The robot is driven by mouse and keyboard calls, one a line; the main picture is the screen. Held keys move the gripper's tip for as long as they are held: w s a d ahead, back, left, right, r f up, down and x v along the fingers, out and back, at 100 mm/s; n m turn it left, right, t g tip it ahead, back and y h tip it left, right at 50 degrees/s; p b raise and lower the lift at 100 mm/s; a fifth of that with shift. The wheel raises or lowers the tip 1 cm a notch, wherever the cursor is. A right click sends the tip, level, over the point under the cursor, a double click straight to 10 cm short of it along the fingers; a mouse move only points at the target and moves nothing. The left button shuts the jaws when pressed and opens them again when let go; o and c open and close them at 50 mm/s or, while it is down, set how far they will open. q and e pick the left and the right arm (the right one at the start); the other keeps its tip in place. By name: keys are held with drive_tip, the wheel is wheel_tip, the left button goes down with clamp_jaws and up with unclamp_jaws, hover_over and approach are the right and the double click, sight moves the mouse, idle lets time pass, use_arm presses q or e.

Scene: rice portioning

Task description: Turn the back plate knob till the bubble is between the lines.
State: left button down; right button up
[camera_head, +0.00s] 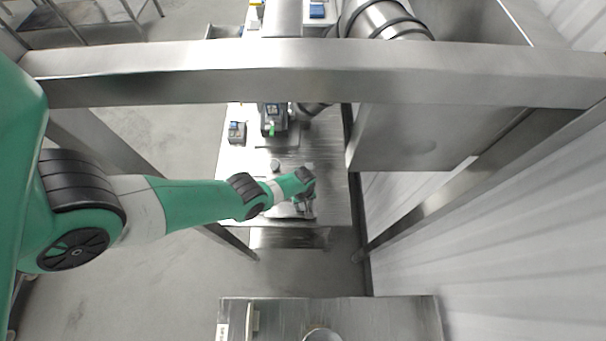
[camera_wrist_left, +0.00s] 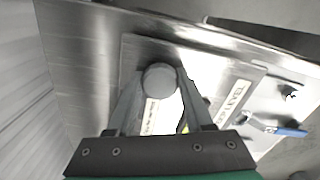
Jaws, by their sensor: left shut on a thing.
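My left gripper (camera_head: 306,203) reaches down to the metal bench from the left in the head view. In the left wrist view its two fingers (camera_wrist_left: 160,90) are closed around a round grey knob (camera_wrist_left: 160,77), which stands on a flat metal plate (camera_wrist_left: 135,52). The plate carries a printed label (camera_wrist_left: 237,95) and a paler strip with small writing between the fingers. I cannot make out the bubble or its lines in either view. My right gripper is not in view.
A metal bench (camera_head: 232,170) holds a dark device (camera_head: 273,118) and a small blue-topped box (camera_head: 237,132). A blue-handled part (camera_wrist_left: 290,132) sits at the plate's right in the wrist view. A steel frame bar (camera_head: 300,75) crosses above. A second table (camera_head: 380,318) stands at the front.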

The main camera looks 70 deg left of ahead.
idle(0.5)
use_arm(q)
drive_tip(key=shift+c, duration=2)
unclamp_jaws()
drive_tip(key=shift+o, duration=0.5)
